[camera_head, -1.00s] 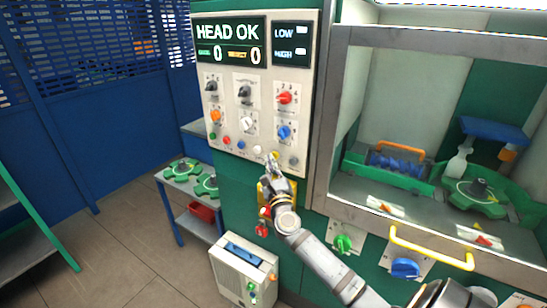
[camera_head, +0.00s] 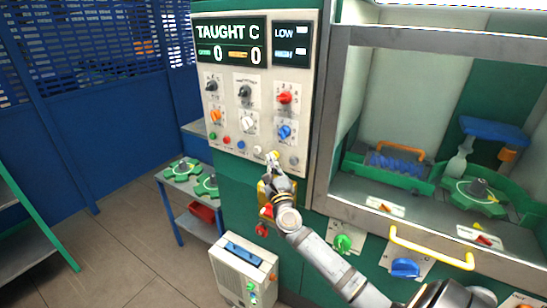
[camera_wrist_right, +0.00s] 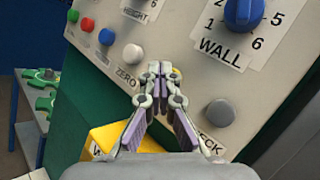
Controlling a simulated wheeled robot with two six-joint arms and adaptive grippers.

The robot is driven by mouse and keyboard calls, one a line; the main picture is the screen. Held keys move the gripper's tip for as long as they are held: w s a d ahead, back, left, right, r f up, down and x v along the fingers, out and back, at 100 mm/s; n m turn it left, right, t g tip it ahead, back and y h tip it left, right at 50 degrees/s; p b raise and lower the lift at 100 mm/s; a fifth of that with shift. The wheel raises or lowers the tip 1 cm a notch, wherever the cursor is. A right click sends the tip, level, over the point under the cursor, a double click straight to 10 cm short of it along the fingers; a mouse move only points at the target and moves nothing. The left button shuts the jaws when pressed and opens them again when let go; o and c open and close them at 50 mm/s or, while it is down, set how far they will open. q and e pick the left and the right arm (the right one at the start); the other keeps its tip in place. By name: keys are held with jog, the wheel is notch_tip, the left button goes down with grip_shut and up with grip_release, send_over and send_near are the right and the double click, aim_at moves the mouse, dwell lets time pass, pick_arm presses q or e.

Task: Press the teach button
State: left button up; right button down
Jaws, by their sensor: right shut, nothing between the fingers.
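The light control panel (camera_head: 262,115) has a row of round buttons along its lower edge. A yellow button (camera_wrist_right: 177,73) is mostly hidden behind my right gripper (camera_wrist_right: 160,70) in the wrist view; its label is covered, so I cannot read whether it says teach. My right gripper (camera_head: 272,159) is shut and empty, its fingertips at or very close to that button; contact cannot be told. The display (camera_head: 229,41) reads "TAUGHT C" above two zeros. My left gripper is not in view.
A white button (camera_wrist_right: 133,54) labelled ZERO and a grey button (camera_wrist_right: 220,112) flank the fingertips. Knobs, such as the blue one (camera_head: 284,131), sit above. A yellow block (camera_wrist_right: 104,139) is below the panel. A windowed machine bay (camera_head: 440,130) stands at right.

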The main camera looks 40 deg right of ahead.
dwell(0.4)
jog(key=shift+s+a, duration=0.3)
jog(key=shift+a, duration=0.45)
jog(key=shift+a, duration=0.1)
jog(key=shift+s+a+p, duration=0.15)
jog(key=shift+s+a, duration=0.15)
jog(key=shift+a, duration=0.45)
jog(key=shift+s+a+p, duration=0.15)
jog(key=shift+s+a, duration=0.2)
jog(key=shift+a, duration=0.4)
jog(key=shift+s+a+p, duration=0.15)
jog(key=shift+s+a, duration=0.15)
jog(key=shift+a, duration=0.45)
jog(key=shift+d+f, duration=0.1)
